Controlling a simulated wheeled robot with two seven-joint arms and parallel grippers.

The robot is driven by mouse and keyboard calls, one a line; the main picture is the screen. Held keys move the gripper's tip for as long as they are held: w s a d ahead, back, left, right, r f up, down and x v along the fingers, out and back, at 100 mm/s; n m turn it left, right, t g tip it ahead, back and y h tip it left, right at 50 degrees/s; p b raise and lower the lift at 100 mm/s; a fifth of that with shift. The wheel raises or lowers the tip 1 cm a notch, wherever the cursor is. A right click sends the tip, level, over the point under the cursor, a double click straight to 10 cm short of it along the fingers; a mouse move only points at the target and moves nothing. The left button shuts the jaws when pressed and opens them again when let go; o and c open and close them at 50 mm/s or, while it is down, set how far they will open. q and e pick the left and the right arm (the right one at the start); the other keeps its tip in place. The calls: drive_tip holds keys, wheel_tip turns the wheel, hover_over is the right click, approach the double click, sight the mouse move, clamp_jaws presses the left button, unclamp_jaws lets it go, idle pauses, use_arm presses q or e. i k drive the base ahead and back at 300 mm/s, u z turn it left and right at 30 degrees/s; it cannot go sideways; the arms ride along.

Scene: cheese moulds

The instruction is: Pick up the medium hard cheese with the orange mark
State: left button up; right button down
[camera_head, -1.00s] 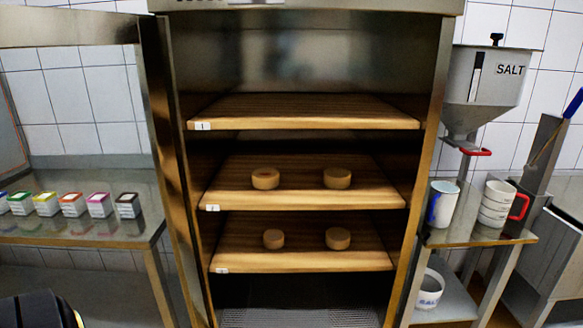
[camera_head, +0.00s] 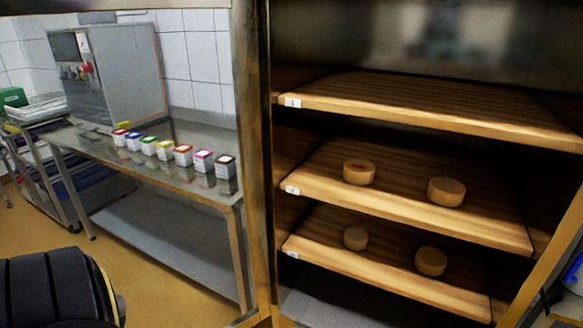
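A cheese with a faint orange-red mark on top (camera_head: 359,172) sits at the left of the middle shelf (camera_head: 420,215) in the open cabinet. A larger-looking plain cheese (camera_head: 446,192) stands to its right on that shelf. Two more cheeses, a small one (camera_head: 355,238) and a bigger one (camera_head: 431,261), sit on the lower shelf (camera_head: 390,283). No mark can be made out on these three. Neither of my grippers is in view. A dark rounded part at the bottom left seems to be mine.
The top shelf (camera_head: 430,113) is empty. A steel table (camera_head: 150,175) left of the cabinet carries a row of several small colour-topped boxes (camera_head: 183,155). The cabinet's upright frame stands between table and shelves. Open floor (camera_head: 150,280) shows in front of the table.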

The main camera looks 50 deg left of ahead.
sight(358, 172)
drive_tip(key=u, duration=0.5)
drive_tip(key=i, duration=1)
